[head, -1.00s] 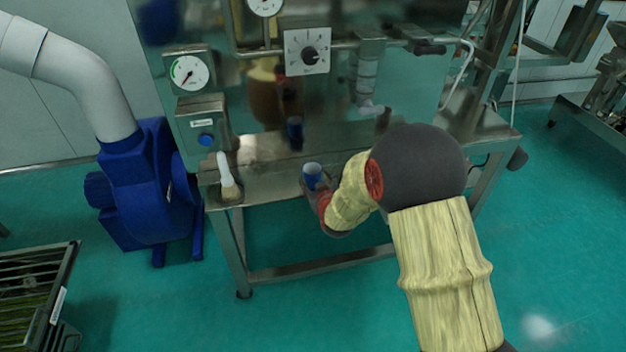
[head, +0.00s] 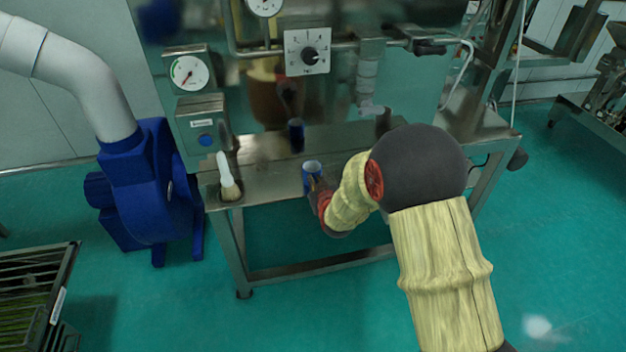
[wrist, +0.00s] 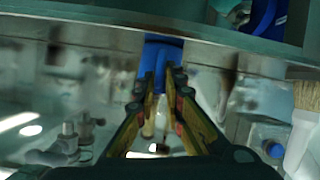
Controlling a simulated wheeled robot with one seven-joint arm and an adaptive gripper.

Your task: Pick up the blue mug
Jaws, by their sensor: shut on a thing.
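The blue mug (head: 311,177) is upright at the front edge of the steel shelf, its pale inside showing from above. It also shows in the wrist view (wrist: 161,52) beyond my fingertips. My gripper (head: 318,187) reaches it from the right in the head view. In the wrist view my gripper (wrist: 161,80) has its two fingers close together at the mug's near side, shut on it. The fingers hide part of the mug. I cannot tell whether the mug's base touches the shelf.
A pale-handled brush (head: 228,180) stands on the left end of the steel shelf (head: 265,184). The machine's reflective back panel rises behind, with gauges (head: 189,72) and a dial (head: 308,53). A blue blower (head: 150,190) stands at left.

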